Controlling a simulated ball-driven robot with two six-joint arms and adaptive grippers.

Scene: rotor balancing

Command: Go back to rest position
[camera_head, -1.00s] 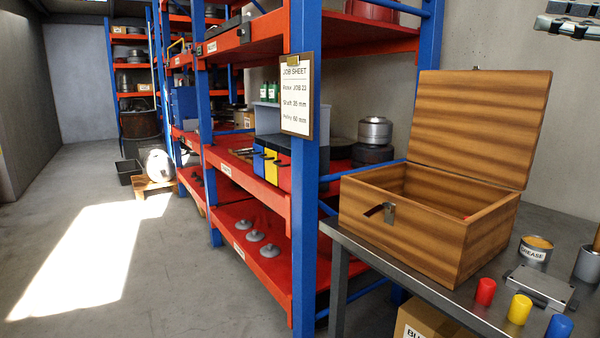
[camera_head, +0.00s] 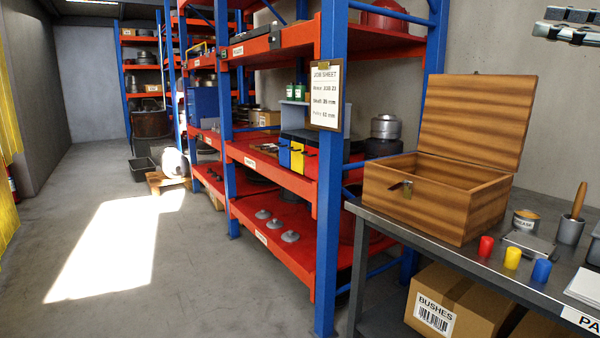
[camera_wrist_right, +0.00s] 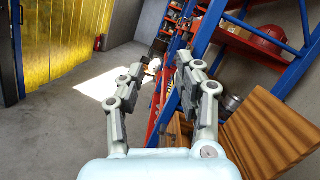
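My right gripper (camera_head: 566,22) shows at the top right corner of the head view, high above the bench and clear of everything. In the right wrist view its two fingers (camera_wrist_right: 150,90) stand apart with nothing between them, so it is open and empty. My left gripper is in neither view. An open wooden box (camera_head: 435,200) with its lid raised stands on the grey metal bench (camera_head: 440,250). Its lid also shows in the right wrist view (camera_wrist_right: 268,130).
Red, blue and yellow cylinders (camera_head: 511,258), a grease tin (camera_head: 525,220) and a metal cup (camera_head: 571,230) stand on the bench. A blue and red shelf rack (camera_head: 331,200) with a job sheet (camera_head: 325,97) is left of it. The floor (camera_head: 130,230) at left is clear.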

